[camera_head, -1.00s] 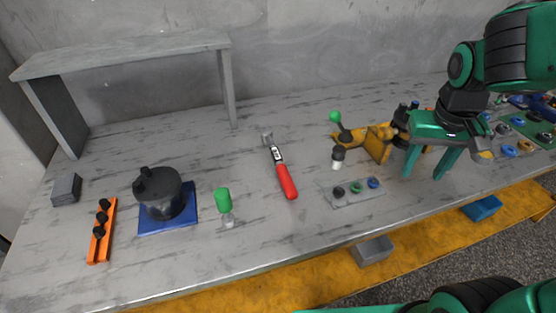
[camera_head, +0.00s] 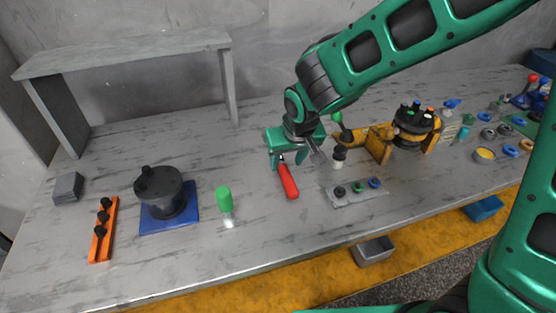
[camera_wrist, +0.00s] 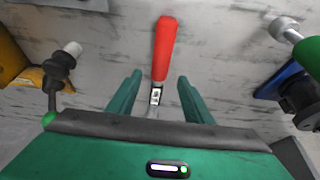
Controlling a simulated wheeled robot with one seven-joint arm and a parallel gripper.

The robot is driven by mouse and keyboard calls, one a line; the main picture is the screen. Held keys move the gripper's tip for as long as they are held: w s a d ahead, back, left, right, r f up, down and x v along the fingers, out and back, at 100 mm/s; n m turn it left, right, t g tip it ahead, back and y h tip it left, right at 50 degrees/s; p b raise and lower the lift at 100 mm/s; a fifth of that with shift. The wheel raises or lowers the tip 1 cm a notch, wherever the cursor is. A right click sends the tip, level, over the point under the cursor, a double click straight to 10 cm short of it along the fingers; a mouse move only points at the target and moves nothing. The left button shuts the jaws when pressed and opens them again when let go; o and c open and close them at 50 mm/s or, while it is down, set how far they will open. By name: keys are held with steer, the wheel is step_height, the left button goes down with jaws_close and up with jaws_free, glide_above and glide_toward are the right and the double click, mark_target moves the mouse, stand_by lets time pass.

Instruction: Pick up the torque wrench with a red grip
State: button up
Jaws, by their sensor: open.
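The torque wrench (camera_head: 288,181) lies on the grey table, its red grip pointing toward the table's front edge. My gripper (camera_head: 289,163) is above the wrench's upper part and hides its head in the head view. In the wrist view the red grip (camera_wrist: 164,48) extends away from my gripper, and the small display and shaft lie between the two fingers. My gripper (camera_wrist: 158,88) is open, with a finger on each side of the wrench and gaps on both sides. I cannot tell how high the fingers are above the table.
A green-handled tool (camera_head: 224,200) stands to the left, near a dark motor part (camera_head: 164,195) on a blue plate. A yellow fixture (camera_head: 378,143) and a grey tray (camera_head: 358,194) with small parts are close on the right. A shelf (camera_head: 125,55) stands at the back left.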

mark_target(285, 169)
steer(key=shift+x, duration=2.75)
steer(key=shift+c, duration=0.7)
jaws_close()
